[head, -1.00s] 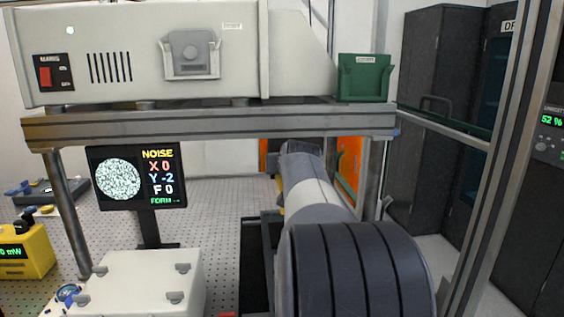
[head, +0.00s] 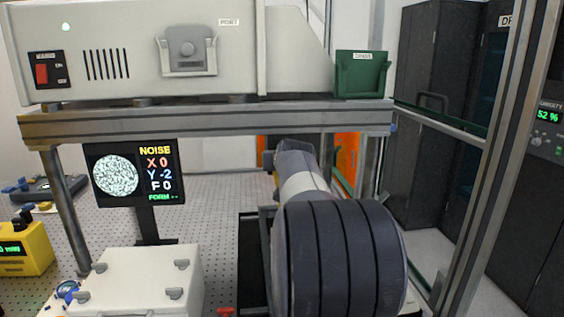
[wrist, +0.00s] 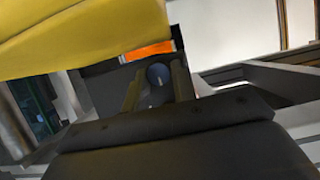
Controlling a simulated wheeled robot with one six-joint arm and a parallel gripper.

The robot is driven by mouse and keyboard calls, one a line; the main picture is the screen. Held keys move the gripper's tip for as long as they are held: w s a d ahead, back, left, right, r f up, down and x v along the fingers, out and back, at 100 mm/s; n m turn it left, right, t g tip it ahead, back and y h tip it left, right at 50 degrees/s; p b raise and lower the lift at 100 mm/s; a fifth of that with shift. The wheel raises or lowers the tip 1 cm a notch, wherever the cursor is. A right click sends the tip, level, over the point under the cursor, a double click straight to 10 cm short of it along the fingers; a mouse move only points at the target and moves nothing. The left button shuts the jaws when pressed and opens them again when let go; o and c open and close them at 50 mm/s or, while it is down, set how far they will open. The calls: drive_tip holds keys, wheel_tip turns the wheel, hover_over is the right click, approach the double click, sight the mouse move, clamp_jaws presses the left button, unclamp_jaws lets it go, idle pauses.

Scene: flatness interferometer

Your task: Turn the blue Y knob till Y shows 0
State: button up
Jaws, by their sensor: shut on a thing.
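The screen (head: 132,173) in the head view reads X 0, Y -2, F 0, with NOISE at the top and a speckled grey disc beside the readings. In the wrist view my gripper (wrist: 157,88) is shut on a dark blue rounded knob (wrist: 157,75) that shows between its two fingers. Most of the knob is hidden, and I see no marking on it. In the head view my own arm hides the gripper and the knob.
A large yellow surface (wrist: 70,35) fills the wrist view's upper left, close to the gripper, with an orange patch (wrist: 150,50) beside it. A metal shelf beam (head: 200,124) crosses above my arm. A white box (head: 140,285) stands at the lower left.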

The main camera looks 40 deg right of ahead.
drive_tip(key=c, duration=0.3)
drive_tip(key=m+b, duration=0.1)
drive_tip(key=b, duration=0.1)
drive_tip(key=shift+d+f+b, duration=0.1)
drive_tip(key=shift+f+b, duration=0.2)
drive_tip(key=shift+b, duration=0.1)
drive_tip(key=shift+m+t+y+b, duration=0.4)
drive_tip(key=shift+m+y+b, duration=0.15)
drive_tip(key=shift+b, duration=0.25)
drive_tip(key=shift+r+m+t+y+b, duration=0.2)
drive_tip(key=shift+m+t+y+b, duration=0.05)
drive_tip(key=shift+m+t+b, duration=0.1)
drive_tip(key=o, duration=1)
drive_tip(key=shift+s, duration=0.1)
drive_tip(key=b+v, duration=0.2)
drive_tip(key=v, duration=0.8)
drive_tip(key=shift+s+r, duration=0.25)
drive_tip(key=shift+r, duration=0.05)
